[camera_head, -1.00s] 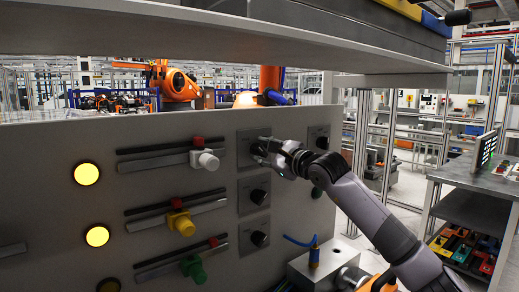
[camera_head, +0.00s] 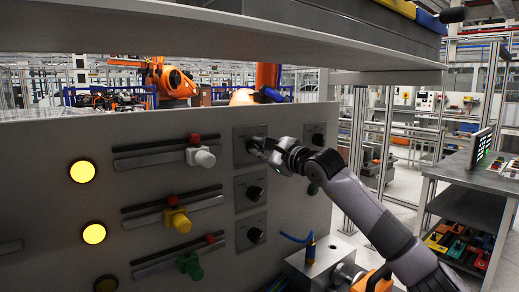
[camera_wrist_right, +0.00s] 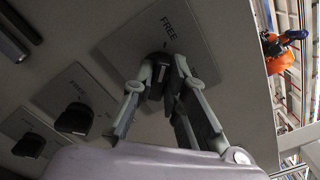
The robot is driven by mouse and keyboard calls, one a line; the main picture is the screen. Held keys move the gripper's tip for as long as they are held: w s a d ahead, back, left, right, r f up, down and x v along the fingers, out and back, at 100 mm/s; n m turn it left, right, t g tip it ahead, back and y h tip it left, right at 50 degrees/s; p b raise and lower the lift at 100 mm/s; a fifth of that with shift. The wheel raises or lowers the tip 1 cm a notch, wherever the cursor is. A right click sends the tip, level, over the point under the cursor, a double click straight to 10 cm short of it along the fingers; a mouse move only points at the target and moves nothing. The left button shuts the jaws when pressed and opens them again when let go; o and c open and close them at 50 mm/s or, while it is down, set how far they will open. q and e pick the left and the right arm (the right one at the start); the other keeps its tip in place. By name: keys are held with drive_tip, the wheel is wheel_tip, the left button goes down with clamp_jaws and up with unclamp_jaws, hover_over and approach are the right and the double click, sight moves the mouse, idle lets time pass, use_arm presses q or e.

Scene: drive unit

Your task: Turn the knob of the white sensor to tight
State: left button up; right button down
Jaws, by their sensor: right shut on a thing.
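The white sensor (camera_head: 202,157) sits on the top slider rail of the grey panel, with a red block just above it. To its right, in the same row, is a square plate (camera_head: 242,158) with a dark knob, mostly hidden by my right gripper (camera_head: 262,147). In the right wrist view, my right gripper (camera_wrist_right: 163,70) is shut on this dark knob (camera_wrist_right: 158,56), one finger on each side. The word FREE shows on the plate (camera_wrist_right: 192,45) near the knob. My left gripper is not in view.
Below are a yellow sensor (camera_head: 178,220) and a green sensor (camera_head: 190,265), with their knobs (camera_head: 255,193) and (camera_head: 254,235). Another knob plate (camera_head: 316,133) lies right of my gripper. A shelf (camera_head: 220,35) overhangs the panel. A metal block (camera_head: 310,265) with a blue cable stands below my forearm.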

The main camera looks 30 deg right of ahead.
drive_tip(key=shift+f+m+b, duration=0.1)
drive_tip(key=shift+m+b, duration=0.9)
drive_tip(key=shift+b, duration=0.05)
drive_tip(key=shift+m+b, duration=0.6)
drive_tip(key=shift+m, duration=0.2)
drive_tip(key=m+b, duration=0.1)
drive_tip(key=m, duration=0.2)
drive_tip(key=shift+d+m+b, duration=0.1)
drive_tip(key=shift+m+b, duration=0.2)
drive_tip(key=m, duration=0.2)
drive_tip(key=m+b, duration=0.1)
drive_tip(key=m, duration=0.2)
drive_tip(key=shift+d+r, duration=0.2)
drive_tip(key=m, duration=0.5)
drive_tip(key=shift+d, duration=0.15)
drive_tip(key=shift+m, duration=0.5)
drive_tip(key=c, duration=1.6)
unclamp_jaws()
